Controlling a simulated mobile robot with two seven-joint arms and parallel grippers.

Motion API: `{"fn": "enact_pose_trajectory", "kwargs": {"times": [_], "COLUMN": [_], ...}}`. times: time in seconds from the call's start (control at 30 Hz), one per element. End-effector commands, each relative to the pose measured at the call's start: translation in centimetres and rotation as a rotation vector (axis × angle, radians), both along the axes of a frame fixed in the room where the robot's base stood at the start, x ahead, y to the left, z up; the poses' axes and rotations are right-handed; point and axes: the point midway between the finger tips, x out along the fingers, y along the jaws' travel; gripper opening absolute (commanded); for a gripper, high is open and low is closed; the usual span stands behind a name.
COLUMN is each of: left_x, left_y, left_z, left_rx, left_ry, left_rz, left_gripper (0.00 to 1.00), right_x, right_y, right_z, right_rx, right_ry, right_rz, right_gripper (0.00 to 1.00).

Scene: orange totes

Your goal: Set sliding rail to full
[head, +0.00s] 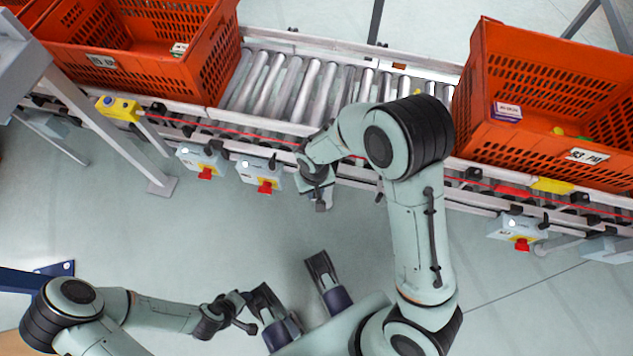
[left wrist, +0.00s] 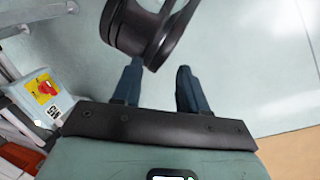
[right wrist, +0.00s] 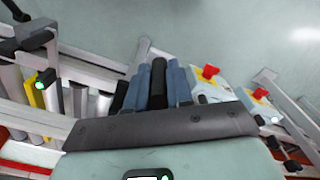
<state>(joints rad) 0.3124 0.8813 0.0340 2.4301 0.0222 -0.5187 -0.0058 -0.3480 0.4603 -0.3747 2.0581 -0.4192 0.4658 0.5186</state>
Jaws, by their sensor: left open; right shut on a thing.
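My right gripper (head: 319,196) is at the near side of the roller conveyor (head: 310,127), right of two switch boxes. In the right wrist view its blue-grey fingers (right wrist: 153,85) are shut on a dark upright handle (right wrist: 158,78). I take this handle to be part of the sliding rail; its mount is hidden, and I cannot tell its setting. My left gripper (head: 242,312) is low in the head view, away from the conveyor. In the left wrist view its two fingers (left wrist: 157,88) are apart with nothing between them.
Orange totes stand on the conveyor at left (head: 205,75) and right (head: 465,105). Switch boxes with red knobs hang along the near edge at left (head: 200,157), centre (head: 258,172) and right (head: 512,228). A yellow box (head: 118,108) is at left. Floor in front is open.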

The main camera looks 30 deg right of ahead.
Motion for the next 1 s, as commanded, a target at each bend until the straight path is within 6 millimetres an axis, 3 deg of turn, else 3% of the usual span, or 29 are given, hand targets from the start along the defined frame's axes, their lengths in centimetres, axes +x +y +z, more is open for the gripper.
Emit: {"fn": "enact_pose_trajectory", "kwargs": {"times": [0.3, 0.33, 0.4, 0.77, 1.0], "left_x": [-0.2, -0.2, -0.2, -0.3, -2.1], "left_y": [-0.1, -0.1, -0.1, -0.2, -1.0], "left_z": [0.1, 0.1, 0.1, 0.3, 2.0], "left_rx": [-0.003, -0.003, -0.003, -0.004, -0.027], "left_ry": [0.004, 0.004, 0.004, 0.007, 0.055], "left_rz": [-0.004, -0.004, -0.004, -0.004, -0.025], "left_gripper": [0.43, 0.43, 0.43, 0.43, 0.43], "right_x": [-0.4, -0.5, -0.4, -0.2, -0.1], "right_y": [0.5, 0.5, 0.4, 0.2, 0.3], "right_z": [0.0, 0.0, 0.0, 0.5, 4.8], "right_rx": [0.002, 0.002, 0.002, 0.001, 0.002], "right_ry": [0.008, 0.008, 0.007, 0.001, -0.003], "right_rz": [0.005, 0.005, 0.005, 0.002, 0.002], "right_gripper": [0.00, 0.28, 0.46, 0.46, 0.46]}}
